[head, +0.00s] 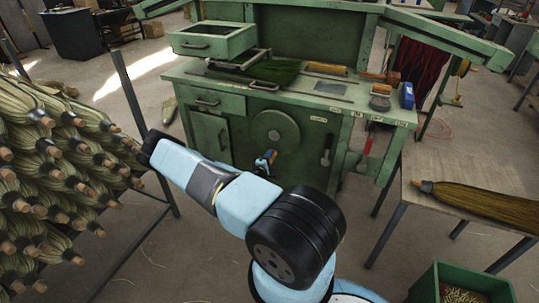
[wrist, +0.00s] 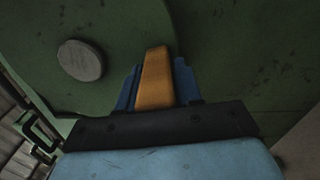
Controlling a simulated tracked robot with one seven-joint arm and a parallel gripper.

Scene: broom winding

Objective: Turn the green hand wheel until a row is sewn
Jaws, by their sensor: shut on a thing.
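The green hand wheel (head: 274,136) is on the front of the green sewing bench. It fills the upper left of the wrist view, with its round grey hub (wrist: 80,60) showing. A broom head of green bristles (head: 262,72) lies flat on the bench top. The stitching on it is too small to make out.
A rack of brooms (head: 55,160) stands on the left. On the right, a table (head: 440,165) holds a finished-looking broom (head: 480,203), with a green crate (head: 462,280) below. A red-handled lever (head: 366,150) hangs at the bench's right front. The floor before the bench is open.

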